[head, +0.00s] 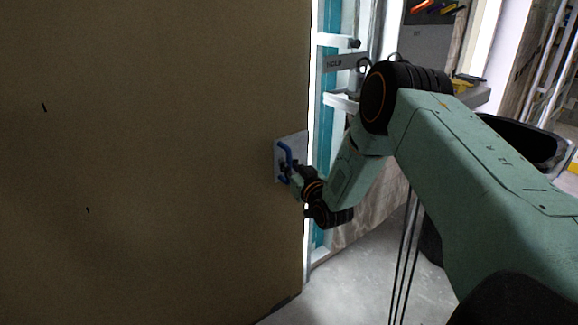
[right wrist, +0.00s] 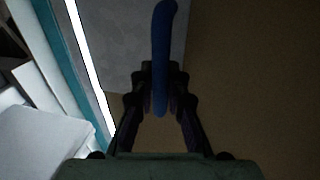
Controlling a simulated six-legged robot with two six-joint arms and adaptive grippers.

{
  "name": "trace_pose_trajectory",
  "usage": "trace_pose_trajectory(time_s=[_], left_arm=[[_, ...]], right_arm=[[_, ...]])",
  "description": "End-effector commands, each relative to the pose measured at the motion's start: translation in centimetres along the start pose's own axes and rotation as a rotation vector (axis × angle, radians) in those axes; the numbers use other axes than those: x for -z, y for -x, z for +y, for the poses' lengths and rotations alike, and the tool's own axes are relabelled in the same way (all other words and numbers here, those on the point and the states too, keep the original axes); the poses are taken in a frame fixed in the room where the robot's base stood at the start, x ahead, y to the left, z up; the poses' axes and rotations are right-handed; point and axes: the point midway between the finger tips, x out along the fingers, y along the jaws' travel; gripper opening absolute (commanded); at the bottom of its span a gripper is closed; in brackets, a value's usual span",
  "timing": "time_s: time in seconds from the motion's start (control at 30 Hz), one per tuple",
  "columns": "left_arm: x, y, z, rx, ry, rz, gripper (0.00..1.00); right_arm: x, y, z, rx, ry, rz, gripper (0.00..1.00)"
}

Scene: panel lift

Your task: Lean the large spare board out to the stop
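The large brown board (head: 150,160) fills the left of the head view and stands roughly upright. It also fills the right side of the right wrist view (right wrist: 255,80). A blue handle (head: 287,150) on a grey plate (head: 298,143) is fixed near the board's right edge. My right gripper (head: 288,172) is at this handle. In the right wrist view the handle (right wrist: 163,45) passes between the two fingers (right wrist: 161,75), which close in on both its sides. The fingertips' contact is dark and partly hidden. My left gripper is out of view. I cannot make out the stop.
A white and teal frame (head: 328,120) stands just behind the board's right edge. A grey arm marked HOLD (head: 343,63) sticks out from it. Grey floor (head: 350,285) is clear at the lower middle. A bench with tools (head: 470,88) stands at the back right.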

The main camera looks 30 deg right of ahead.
Motion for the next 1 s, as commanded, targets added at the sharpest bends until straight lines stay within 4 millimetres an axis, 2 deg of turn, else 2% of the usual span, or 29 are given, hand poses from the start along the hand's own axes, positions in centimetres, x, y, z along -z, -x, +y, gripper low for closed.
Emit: trace_pose_trajectory(time_s=[0.1, 0.77, 0.87, 1.0], left_arm=[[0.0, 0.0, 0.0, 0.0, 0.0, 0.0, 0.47], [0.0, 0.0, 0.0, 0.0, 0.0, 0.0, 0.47], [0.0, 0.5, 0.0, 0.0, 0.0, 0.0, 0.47], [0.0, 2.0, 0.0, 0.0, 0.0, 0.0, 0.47]], right_arm=[[0.0, 0.0, 0.0, -0.001, 0.0, -0.001, 0.0], [-0.1, 0.1, 0.0, -0.001, 0.0, -0.003, 0.0], [-0.1, 0.6, 0.2, -0.002, 0.001, -0.007, 0.0], [-0.2, 2.2, 0.7, -0.004, 0.005, -0.024, 0.0]])
